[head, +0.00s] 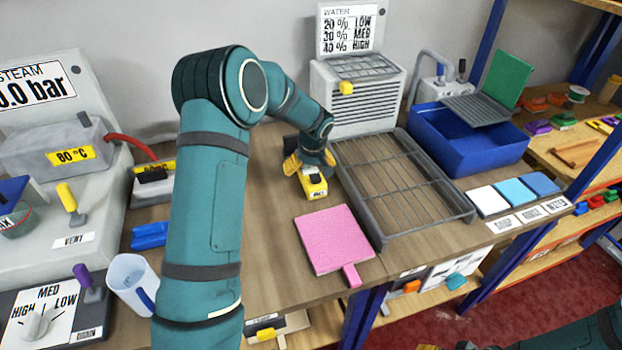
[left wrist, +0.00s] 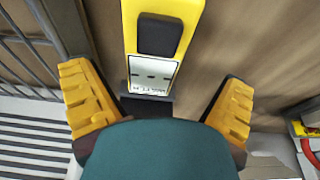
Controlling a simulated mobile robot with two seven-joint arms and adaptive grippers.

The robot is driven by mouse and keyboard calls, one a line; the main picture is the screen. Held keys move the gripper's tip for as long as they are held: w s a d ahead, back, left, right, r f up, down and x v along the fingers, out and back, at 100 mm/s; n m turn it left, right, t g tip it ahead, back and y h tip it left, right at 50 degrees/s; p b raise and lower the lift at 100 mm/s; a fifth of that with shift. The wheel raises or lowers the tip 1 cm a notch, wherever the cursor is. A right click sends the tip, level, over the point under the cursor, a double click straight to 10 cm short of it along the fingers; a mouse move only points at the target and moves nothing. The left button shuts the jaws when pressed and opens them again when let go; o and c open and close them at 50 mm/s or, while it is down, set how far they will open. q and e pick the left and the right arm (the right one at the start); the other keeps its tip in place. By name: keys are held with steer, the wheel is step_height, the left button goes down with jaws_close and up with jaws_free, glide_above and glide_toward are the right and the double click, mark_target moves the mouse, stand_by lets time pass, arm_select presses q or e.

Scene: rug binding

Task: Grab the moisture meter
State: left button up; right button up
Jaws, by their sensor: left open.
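The moisture meter (head: 314,187) is a yellow block with a dark panel and a small white display, lying on the wooden bench between my left arm and the wire rack. My left gripper (head: 308,165) is right at its far end, with yellow fingers. In the left wrist view the meter (left wrist: 163,40) lies between and ahead of the two open yellow fingers (left wrist: 160,105), with a gap on each side. Its display shows dashes. My right gripper is not clearly visible; only part of my right arm shows at the lower right of the head view.
A pink board with a handle (head: 335,240) lies just in front of the meter. A grey wire rack (head: 375,225) stands to its right. A blue bin (head: 470,150) and a grey heater unit (head: 360,100) are behind.

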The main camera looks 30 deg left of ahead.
mark_target(311, 172)
arm_select(q)
steer(key=x, duration=0.5)
steer(key=shift+w+d+f+b, duration=0.15)
steer(key=shift+d+b, duration=0.15)
steer(key=shift+d, duration=0.05)
steer(key=c, duration=1.4)
